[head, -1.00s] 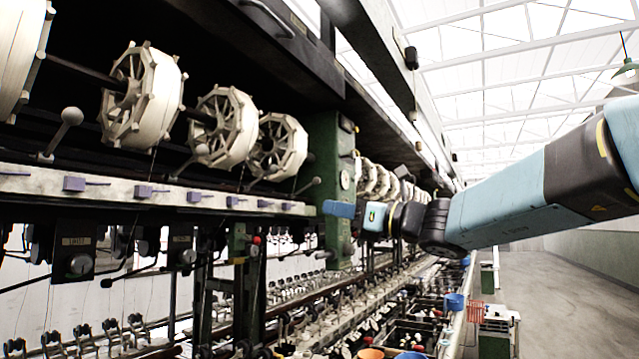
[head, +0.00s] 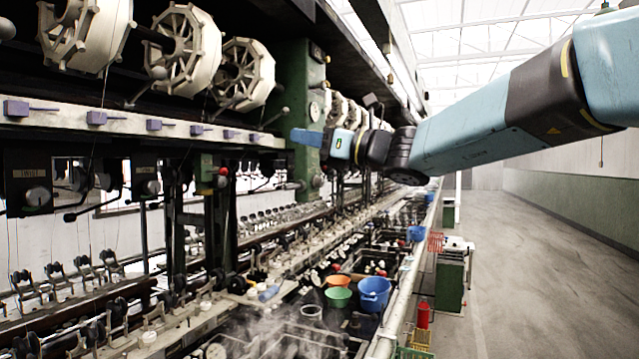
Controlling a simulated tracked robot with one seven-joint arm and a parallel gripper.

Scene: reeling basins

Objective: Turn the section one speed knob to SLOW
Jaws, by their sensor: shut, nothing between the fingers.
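A dark control box at the far left carries a round grey knob (head: 37,197) below a small label too small to read. A second, similar knob (head: 152,187) sits on a box farther right. I cannot tell from the labels which one belongs to section one, nor which setting either points at. My gripper (head: 296,136), with blue fingers, is shut and empty, in front of the green column. It points left and is well to the right of both knobs, touching neither.
Large white reels (head: 188,47) hang above a pale rail (head: 60,118) with purple guides. Steaming basins lie below, with a blue bucket (head: 374,294) and a green bowl (head: 338,297). A red extinguisher (head: 423,313) stands by the aisle. The grey floor at right is clear.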

